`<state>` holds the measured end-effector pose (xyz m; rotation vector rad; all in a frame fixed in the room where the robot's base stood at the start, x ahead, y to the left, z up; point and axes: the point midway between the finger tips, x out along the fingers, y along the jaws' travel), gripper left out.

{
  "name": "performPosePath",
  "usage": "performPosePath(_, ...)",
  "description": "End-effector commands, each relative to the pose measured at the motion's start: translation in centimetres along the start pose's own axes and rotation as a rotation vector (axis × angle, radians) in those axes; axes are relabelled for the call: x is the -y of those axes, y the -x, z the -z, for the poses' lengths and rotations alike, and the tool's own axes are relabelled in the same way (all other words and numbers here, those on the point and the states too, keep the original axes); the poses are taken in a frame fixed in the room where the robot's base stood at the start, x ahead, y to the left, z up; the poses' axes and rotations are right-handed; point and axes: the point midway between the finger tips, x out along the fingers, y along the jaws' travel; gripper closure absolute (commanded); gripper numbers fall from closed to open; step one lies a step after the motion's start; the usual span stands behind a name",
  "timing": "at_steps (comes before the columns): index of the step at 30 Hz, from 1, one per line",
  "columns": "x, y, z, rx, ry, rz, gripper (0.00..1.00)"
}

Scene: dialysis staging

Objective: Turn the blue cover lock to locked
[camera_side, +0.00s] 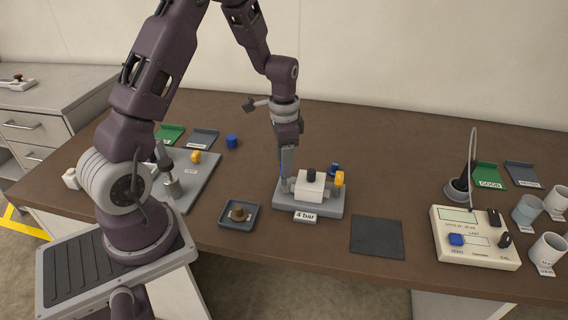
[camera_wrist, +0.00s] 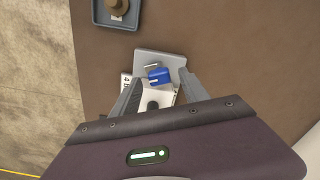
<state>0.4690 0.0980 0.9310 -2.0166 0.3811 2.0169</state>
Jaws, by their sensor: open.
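The blue cover lock (camera_wrist: 159,76) shows in the wrist view as a blue block on the grey base plate (camera_wrist: 150,58), at the end nearer the small tray. A small pale bar lies just above it in that view. My gripper (camera_wrist: 160,77) is open, with its fingers on either side of the blue lock; I cannot tell if they touch it. In the side view my gripper (camera_side: 286,182) is low over the left end of the fixture and mostly hides the lock. The fixture's white block (camera_side: 308,189) has a black knob on top. Its lock marking is not readable.
A "4 bar" label (camera_side: 305,217) is in front. A small tray (camera_side: 238,215) with a brown knob stands left. A dark mat (camera_side: 377,237) and a meter (camera_side: 473,238) are right.

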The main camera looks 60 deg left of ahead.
Motion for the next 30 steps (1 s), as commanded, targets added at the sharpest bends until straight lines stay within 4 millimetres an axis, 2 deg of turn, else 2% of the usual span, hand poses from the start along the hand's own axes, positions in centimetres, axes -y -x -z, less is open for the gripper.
performPosePath(4,-0.05,-1.29,-0.02,0.001,0.000,-0.001,0.47)
performPosePath(11,-0.05,-1.37,0.01,-0.001,0.000,0.000,0.47)
performPosePath(19,-0.05,-1.34,0.01,-0.001,0.000,0.000,1.00)
performPosePath(30,-0.03,-1.31,0.01,-0.001,0.056,0.001,1.00)
